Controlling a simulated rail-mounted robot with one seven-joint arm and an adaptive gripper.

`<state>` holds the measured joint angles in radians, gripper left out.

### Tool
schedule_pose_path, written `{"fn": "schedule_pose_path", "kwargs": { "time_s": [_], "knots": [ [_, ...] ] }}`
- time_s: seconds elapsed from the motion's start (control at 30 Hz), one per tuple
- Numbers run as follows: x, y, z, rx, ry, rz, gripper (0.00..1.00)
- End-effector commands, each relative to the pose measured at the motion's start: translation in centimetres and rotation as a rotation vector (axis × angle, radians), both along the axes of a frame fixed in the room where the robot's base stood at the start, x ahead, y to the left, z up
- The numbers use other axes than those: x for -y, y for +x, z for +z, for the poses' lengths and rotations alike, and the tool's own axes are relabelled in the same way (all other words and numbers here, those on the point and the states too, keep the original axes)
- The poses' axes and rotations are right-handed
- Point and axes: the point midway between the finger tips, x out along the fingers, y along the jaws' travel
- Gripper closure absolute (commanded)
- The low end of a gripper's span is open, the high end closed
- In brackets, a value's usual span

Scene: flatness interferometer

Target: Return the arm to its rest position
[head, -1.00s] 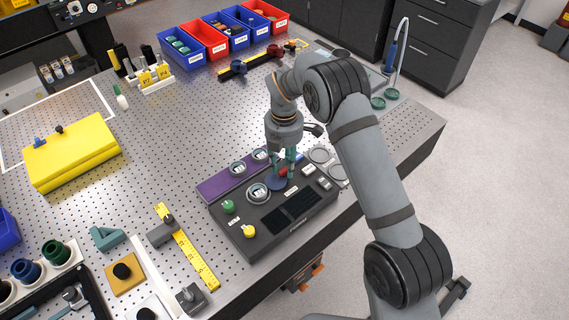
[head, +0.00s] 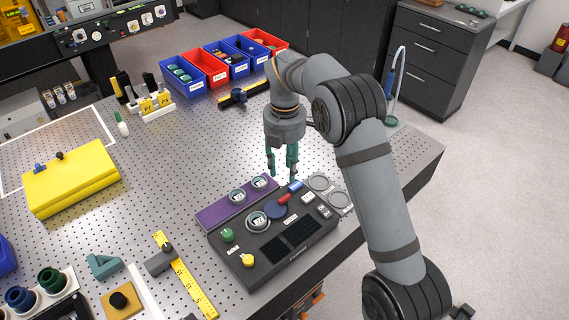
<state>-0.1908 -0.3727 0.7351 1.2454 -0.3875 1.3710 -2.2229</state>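My gripper (head: 283,172) hangs pointing down, just behind the black control box (head: 290,238) and above the perforated table (head: 180,195). The box carries a green knob (head: 227,235), a yellow knob (head: 248,260), a blue disc (head: 277,208) and a red part (head: 285,198). My arm reaches in from the lower right and bends over above the table's right side.
A purple strip (head: 222,213) with round dials lies along the box's back edge. A yellow case (head: 70,180) sits at left. Red and blue bins (head: 205,68) line the back. A thin curved pipe (head: 394,85) stands at right. The table's middle is clear.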

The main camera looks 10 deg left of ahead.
Motion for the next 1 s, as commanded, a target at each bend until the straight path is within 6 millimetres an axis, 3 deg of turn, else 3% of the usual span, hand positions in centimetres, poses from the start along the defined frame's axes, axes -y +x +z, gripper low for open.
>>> {"fn": "schedule_pose_path", "kwargs": {
  "time_s": [0.2, 0.67, 0.87, 1.0],
  "knots": [
    [0.0, 0.0, 1.1, 0.0, 0.0, 0.002, 0.64],
    [0.0, 0.0, 0.9, -0.001, -0.001, 0.001, 0.64],
    [0.1, -0.1, -1.2, -0.004, -0.003, 0.001, 0.64],
    [0.1, -0.2, -3.9, -0.005, -0.004, 0.002, 0.64]
  ]
}}
